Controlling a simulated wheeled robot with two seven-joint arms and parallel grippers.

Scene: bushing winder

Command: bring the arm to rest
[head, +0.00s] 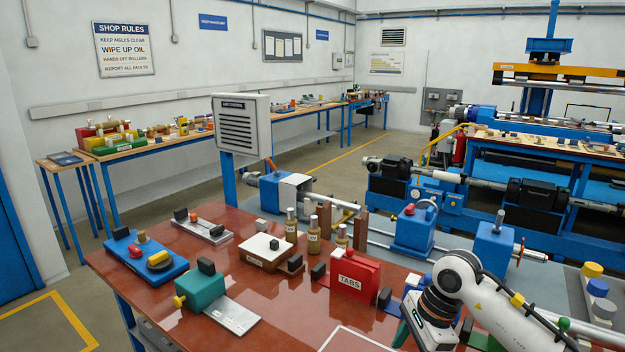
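My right arm (480,287) comes in from the lower right and bends down over the near right part of the red-brown table (290,325). Its wrist end (430,318) is at the bottom edge of the picture, to the right of the red TABS box (355,276). The fingers of my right gripper are hidden or cut off, so I cannot tell whether they are open or hold anything. My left arm and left gripper are not in view.
On the table stand a teal block with a grey plate (203,290), a blue tray (148,258), a white-topped block (265,250) and several small bottles (313,236). A grey louvred panel (242,123) rises behind. Blue winder machinery (415,228) lies beyond the table's right side.

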